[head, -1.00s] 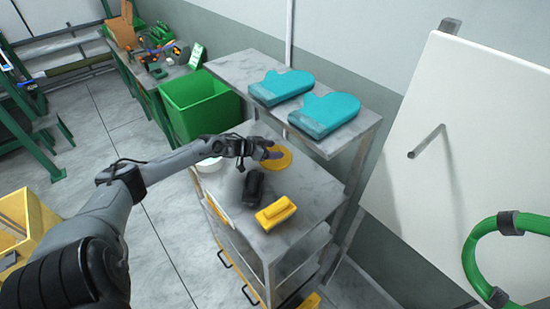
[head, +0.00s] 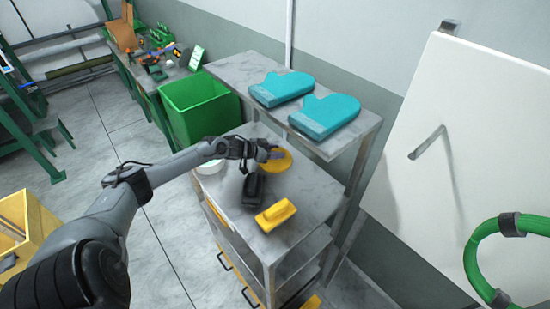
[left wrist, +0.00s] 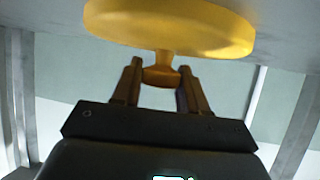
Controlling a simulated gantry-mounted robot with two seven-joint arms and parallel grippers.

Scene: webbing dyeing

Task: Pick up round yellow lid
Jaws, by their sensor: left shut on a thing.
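The round yellow lid (head: 284,163) is at the back of the grey cart top, below the raised shelf. My left gripper (head: 268,153) reaches in from the left and covers part of it. In the left wrist view, the lid's disc (left wrist: 170,27) spans the top, and its short knob (left wrist: 161,72) points toward me. The two fingers of my left gripper (left wrist: 158,84) are shut on the knob, one on each side. I cannot tell whether the lid rests on the cart or hangs just above it. My right gripper is not in view.
On the cart top (head: 308,190) are a black object (head: 254,187), a yellow block with a handle (head: 275,214) and a white round container (head: 209,167). Teal mitts (head: 325,115) lie on the raised shelf (head: 235,67). A green bin (head: 200,105) stands behind the cart.

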